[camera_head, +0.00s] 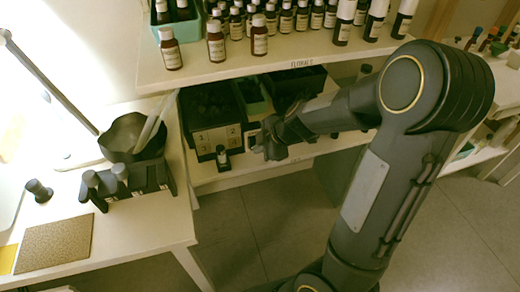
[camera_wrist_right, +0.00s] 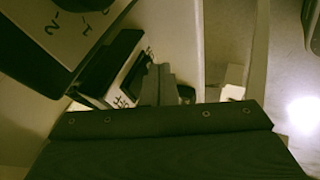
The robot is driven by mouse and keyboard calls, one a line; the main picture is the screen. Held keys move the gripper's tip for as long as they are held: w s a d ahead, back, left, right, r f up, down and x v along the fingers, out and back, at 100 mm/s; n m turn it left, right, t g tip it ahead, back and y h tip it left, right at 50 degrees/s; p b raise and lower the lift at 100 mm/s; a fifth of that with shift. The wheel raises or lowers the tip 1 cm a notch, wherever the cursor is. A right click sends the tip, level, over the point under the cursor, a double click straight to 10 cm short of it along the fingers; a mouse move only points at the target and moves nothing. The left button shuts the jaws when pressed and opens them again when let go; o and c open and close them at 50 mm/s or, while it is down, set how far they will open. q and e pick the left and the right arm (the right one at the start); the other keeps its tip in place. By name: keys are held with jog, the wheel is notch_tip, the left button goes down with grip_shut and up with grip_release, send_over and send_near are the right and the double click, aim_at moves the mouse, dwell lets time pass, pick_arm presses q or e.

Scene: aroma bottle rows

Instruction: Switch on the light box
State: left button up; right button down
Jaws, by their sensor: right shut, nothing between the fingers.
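My right gripper (camera_head: 264,150) is shut and empty at the front edge of the lower shelf. In the right wrist view its closed fingers (camera_wrist_right: 158,86) are beside a small dark box with a pale, marked face (camera_wrist_right: 126,82); I cannot tell whether they touch. In the head view a small pale-faced box (camera_head: 253,138) shows just left of the gripper, partly hidden by it. I cannot tell for sure that this is the light box, and no lit lamp shows on it. My left gripper is not in view.
Brown bottles (camera_head: 216,46) fill the shelf above. A black bowl (camera_head: 130,138) is on the left table. Open floor (camera_head: 260,225) lies below the shelf.

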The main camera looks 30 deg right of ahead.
jog(key=shift+w+f+b, duration=0.1)
jog(key=shift+f+b, duration=0.5)
jog(key=shift+b, duration=0.3)
jog(key=shift+r+p, duration=0.55)
jog(key=shift+p, duration=0.05)
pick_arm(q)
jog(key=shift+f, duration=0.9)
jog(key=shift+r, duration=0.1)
pick_arm(e)
jog(key=shift+r, duration=0.1)
